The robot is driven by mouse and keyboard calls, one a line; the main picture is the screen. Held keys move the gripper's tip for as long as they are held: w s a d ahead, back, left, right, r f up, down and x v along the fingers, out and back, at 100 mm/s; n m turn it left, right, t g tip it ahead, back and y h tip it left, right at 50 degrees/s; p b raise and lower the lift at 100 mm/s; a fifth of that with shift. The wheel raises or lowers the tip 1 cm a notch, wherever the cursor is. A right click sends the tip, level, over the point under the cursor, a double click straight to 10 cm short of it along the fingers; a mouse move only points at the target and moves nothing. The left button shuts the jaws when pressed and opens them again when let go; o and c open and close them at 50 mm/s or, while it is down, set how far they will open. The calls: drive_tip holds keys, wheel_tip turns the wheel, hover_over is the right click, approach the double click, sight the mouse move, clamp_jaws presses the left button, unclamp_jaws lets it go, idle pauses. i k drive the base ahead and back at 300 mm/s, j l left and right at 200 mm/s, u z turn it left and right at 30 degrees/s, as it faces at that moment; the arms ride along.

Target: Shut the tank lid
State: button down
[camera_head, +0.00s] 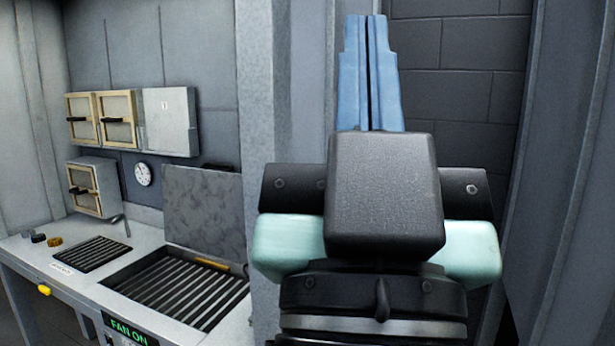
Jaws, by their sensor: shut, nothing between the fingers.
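The tank lid, a mottled grey flat panel (203,208), stands raised at the back of the tank (128,277). The tank is a sunken opening in the counter with dark slats inside and a short yellow-brown bar at its back edge. My gripper (369,22) points upward at the right of the picture, its blue fingers together and empty. It appears well to the right of the lid, with a grey pillar between them in the picture. Part of the tank's right side is cut off or hidden.
The grey counter (35,258) carries a smaller dark grate (92,253), a bent tap and small knobs. Wall boxes (118,118), a lower box (95,188) and a round gauge (143,174) hang behind. The pillar (257,120) stands right of the counter. A "FAN ON" sign (130,331) is in front.

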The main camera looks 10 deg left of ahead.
sight(204, 213)
drive_tip(key=i+j+z, duration=0.1)
drive_tip(key=z, duration=1.55)
drive_tip(key=k+j, duration=0.1)
drive_tip(key=j, duration=0.8)
drive_tip(key=k+j+z, duration=0.1)
drive_tip(key=j, duration=0.35)
drive_tip(key=k+j, duration=0.15)
drive_tip(key=j, duration=0.7)
drive_tip(key=k+j, duration=0.1)
drive_tip(key=j, duration=0.5)
drive_tip(key=k+j, duration=0.15)
drive_tip(key=j, duration=0.45)
drive_tip(key=k+j, duration=0.1)
drive_tip(key=j, duration=0.5)
drive_tip(key=k+j, duration=0.1)
drive_tip(key=j, duration=0.5)
drive_tip(key=k+j, duration=0.15)
drive_tip(key=j, duration=0.45)
drive_tip(key=k+j, duration=0.1)
drive_tip(key=j, duration=0.45)
drive_tip(key=k+j, duration=0.15)
drive_tip(key=j, duration=0.45)
drive_tip(key=k+j+z, duration=0.1)
drive_tip(key=j, duration=0.5)
drive_tip(key=i+j, duration=0.1)
drive_tip(key=j, duration=0.2)
drive_tip(key=i+j, duration=0.1)
drive_tip(key=j, duration=0.15)
drive_tip(key=i+j, duration=0.1)
drive_tip(key=j, duration=0.2)
